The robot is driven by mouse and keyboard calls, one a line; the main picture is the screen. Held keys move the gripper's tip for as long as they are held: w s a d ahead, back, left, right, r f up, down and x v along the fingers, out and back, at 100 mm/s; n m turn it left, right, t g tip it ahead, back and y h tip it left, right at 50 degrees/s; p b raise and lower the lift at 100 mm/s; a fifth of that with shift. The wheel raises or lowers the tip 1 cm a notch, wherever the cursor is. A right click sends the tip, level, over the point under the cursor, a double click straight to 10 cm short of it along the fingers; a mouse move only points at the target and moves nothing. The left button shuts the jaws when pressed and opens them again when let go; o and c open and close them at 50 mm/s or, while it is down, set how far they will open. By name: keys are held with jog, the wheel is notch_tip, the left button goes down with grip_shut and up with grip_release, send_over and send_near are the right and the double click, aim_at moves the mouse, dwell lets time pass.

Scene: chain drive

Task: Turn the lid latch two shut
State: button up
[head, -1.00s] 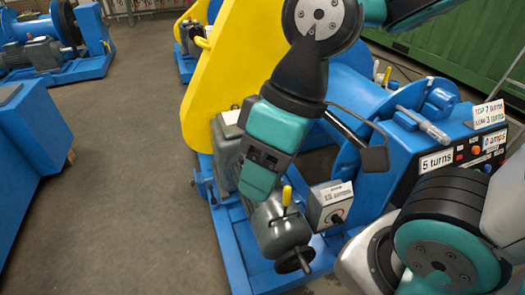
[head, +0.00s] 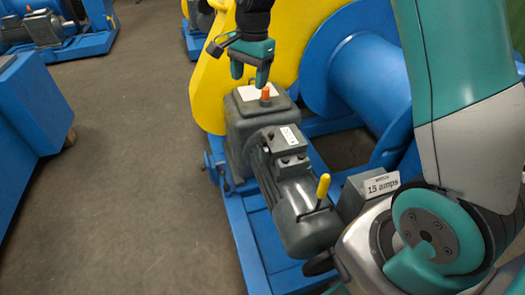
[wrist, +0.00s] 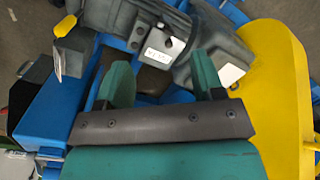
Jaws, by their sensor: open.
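A grey motor (head: 305,205) carries a terminal box with a lid (head: 283,142) and a white label on top. Small dark round fittings show on the box, but I cannot tell which is lid latch two or how it is turned. The box and its label (wrist: 163,48) show beyond my fingers in the wrist view. My gripper (head: 249,75) is open and empty, fingers pointing down above the grey gearbox (head: 240,120), behind the terminal box. An orange-tipped peg (head: 266,93) stands just below the fingers, apparently apart from them. Both fingers also show in the wrist view (wrist: 161,78).
A yellow guard (head: 285,42) rises behind the gearbox beside a blue drum (head: 375,85). Clear floor (head: 130,150) lies left.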

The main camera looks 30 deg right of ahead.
jog(key=w+d+f+m+h+b, duration=0.1)
jog(key=w+d+f+m, duration=0.25)
jog(key=f, duration=0.25)
jog(key=w+d+f+m+b, duration=0.2)
jog(key=w+d+f+m, duration=0.15)
jog(key=d+f, duration=0.2)
jog(key=b, duration=0.1)
send_near(264, 139)
jog(key=shift+m, duration=0.4)
jog(key=f, duration=0.9)
jog(key=shift+w+f, duration=0.15)
jog(key=shift+w, duration=0.05)
jog(key=c, duration=0.9)
